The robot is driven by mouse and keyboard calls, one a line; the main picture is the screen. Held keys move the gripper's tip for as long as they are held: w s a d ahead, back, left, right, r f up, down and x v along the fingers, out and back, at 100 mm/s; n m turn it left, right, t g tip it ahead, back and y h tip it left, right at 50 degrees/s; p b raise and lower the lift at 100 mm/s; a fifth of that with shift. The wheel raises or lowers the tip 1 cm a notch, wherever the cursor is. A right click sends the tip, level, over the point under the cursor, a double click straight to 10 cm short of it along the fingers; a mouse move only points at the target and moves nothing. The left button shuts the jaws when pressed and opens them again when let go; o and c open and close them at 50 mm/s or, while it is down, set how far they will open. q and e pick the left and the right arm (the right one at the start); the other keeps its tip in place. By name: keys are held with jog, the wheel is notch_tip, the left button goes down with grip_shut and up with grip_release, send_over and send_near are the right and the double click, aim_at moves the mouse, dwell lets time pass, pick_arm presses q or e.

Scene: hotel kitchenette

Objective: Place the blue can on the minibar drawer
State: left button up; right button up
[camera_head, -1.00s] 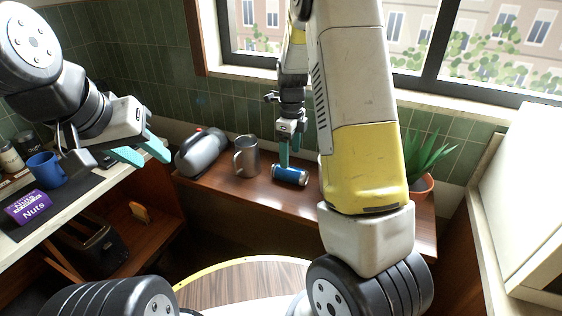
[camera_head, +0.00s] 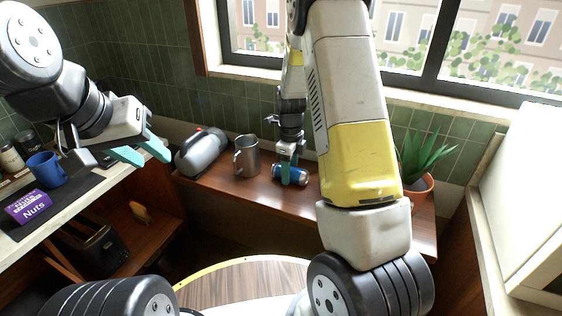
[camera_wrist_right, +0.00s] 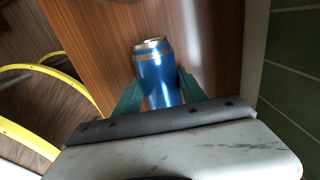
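The blue can (camera_head: 298,180) lies on its side on the wooden shelf below the window. My right gripper (camera_head: 290,172) reaches down over it, with teal fingers on both sides of the can. The wrist view shows the blue can (camera_wrist_right: 160,85) between the fingers of my right gripper (camera_wrist_right: 160,82); whether they press on it I cannot tell. My left gripper (camera_head: 142,153) is open and empty at the left, near the counter's edge. I cannot clearly make out a minibar drawer.
A metal mug (camera_head: 247,157) and a grey kettle (camera_head: 202,152) stand left of the can. A potted plant (camera_head: 420,170) stands right. The left counter holds a blue mug (camera_head: 46,170) and purple Nuts pack (camera_head: 29,207); a dark toaster (camera_head: 98,245) sits below.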

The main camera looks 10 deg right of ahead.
jog(key=c, duration=0.7)
jog(key=shift+r, duration=0.15)
